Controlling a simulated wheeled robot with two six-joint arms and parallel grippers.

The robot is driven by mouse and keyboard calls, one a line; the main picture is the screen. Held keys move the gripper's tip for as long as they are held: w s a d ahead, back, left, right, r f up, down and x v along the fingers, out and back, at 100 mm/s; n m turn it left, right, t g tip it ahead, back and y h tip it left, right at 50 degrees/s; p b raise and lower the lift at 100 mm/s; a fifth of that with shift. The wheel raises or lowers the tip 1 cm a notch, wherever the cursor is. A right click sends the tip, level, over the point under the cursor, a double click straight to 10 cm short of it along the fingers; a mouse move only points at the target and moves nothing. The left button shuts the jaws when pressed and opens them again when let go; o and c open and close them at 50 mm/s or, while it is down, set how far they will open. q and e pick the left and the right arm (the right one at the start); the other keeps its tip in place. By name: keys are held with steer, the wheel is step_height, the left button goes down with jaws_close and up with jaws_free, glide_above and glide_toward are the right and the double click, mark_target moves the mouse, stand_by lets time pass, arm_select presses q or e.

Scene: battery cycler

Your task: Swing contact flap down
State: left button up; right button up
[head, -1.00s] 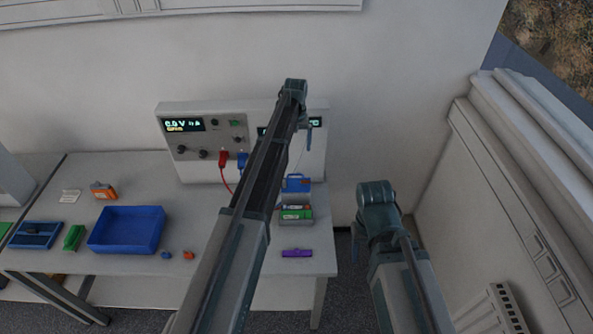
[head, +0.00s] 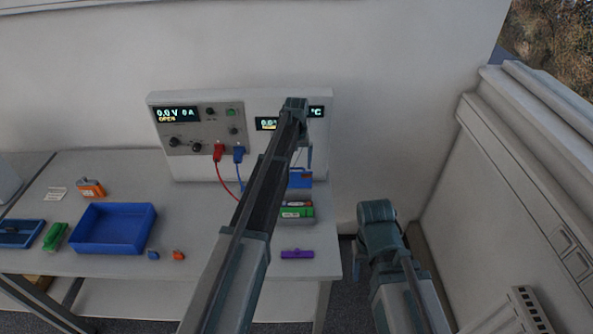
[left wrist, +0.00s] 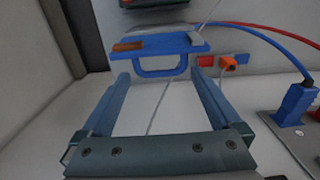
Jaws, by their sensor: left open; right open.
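The contact flap is a blue plate (left wrist: 190,46) with a copper-coloured strip and a blue loop handle (left wrist: 160,71), seen at the top middle of the left wrist view. In the head view the blue flap (head: 301,178) stands behind the green holder (head: 296,212), partly hidden by my left arm. My left gripper (left wrist: 160,76) is open, its two fingers on either side of the loop handle with gaps showing. In the head view my left gripper (head: 308,156) is just above the flap. My right gripper (head: 357,250) is open beyond the table's right edge; its fingers are mostly hidden.
The cycler (head: 205,130) stands at the back, with red (head: 218,152) and blue plugs (head: 239,154) and their leads beside my left arm. A purple piece (head: 297,254) lies in front of the holder. A blue tray (head: 112,252) stands to the left.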

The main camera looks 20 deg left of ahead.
arm_select(q)
steer(key=shift+f, duration=0.15)
jaws_close()
stand_by(0.5)
